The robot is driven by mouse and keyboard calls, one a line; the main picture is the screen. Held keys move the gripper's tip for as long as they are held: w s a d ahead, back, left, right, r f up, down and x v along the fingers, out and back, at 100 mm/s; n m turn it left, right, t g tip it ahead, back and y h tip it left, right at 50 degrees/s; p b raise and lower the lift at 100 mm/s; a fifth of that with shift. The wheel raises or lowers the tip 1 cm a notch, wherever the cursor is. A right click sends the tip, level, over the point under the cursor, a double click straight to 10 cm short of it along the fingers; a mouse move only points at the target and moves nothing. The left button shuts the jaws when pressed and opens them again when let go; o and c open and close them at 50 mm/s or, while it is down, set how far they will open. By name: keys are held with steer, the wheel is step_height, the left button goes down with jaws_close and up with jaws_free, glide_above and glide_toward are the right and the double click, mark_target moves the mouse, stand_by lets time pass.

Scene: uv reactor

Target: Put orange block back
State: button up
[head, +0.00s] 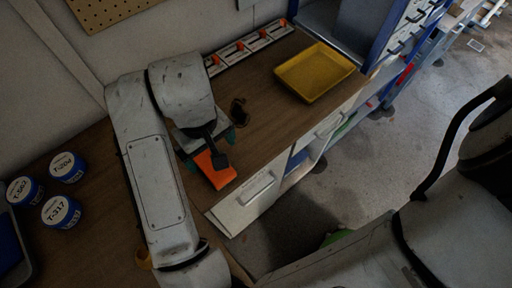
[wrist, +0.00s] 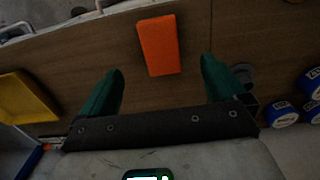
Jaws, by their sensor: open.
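The orange block (head: 215,168) lies on the brown wooden bench top near its front edge, below my gripper in the head view. It also shows in the wrist view (wrist: 159,45), lying flat. My gripper (wrist: 160,80) is open, with its two green fingers spread apart. The block is centred between the lines of the fingers but just beyond their tips, and nothing is held. In the head view my gripper (head: 212,148) is partly hidden by my own arm.
A yellow tray (head: 314,72) sits on the bench to the right. A rack with orange parts (head: 249,47) runs along the back. Blue-and-white labelled containers (head: 62,212) stand at the left. White drawers (head: 245,203) are under the front edge.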

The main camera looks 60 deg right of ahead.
steer(key=w+d+r+t+h, duration=0.1)
steer(key=w+d+r+h, duration=0.1)
steer(key=d, duration=0.5)
steer(key=w+d+r+t+h, duration=0.1)
steer(key=w+d+t+h, duration=0.1)
steer(key=d, duration=0.4)
steer(key=s+d+f+n, duration=0.1)
steer(key=s+d+f, duration=0.1)
steer(key=d, duration=0.3)
steer(key=shift+n+y, duration=0.3)
steer(key=shift+n, duration=0.5)
steer(key=s+f, duration=0.2)
steer(key=s+a+f, duration=0.1)
steer(key=s+f, duration=0.4)
steer(key=f, duration=0.1)
steer(key=shift+s+a, duration=0.2)
steer(key=shift+s, duration=0.1)
steer(key=s+a+f+g+y, duration=0.1)
steer(key=s+a+f+y, duration=0.2)
steer(key=s+a+f, duration=0.4)
steer(key=shift+s+a+g, duration=0.4)
steer(key=shift+s+a, duration=0.05)
steer(key=shift+s, duration=0.6)
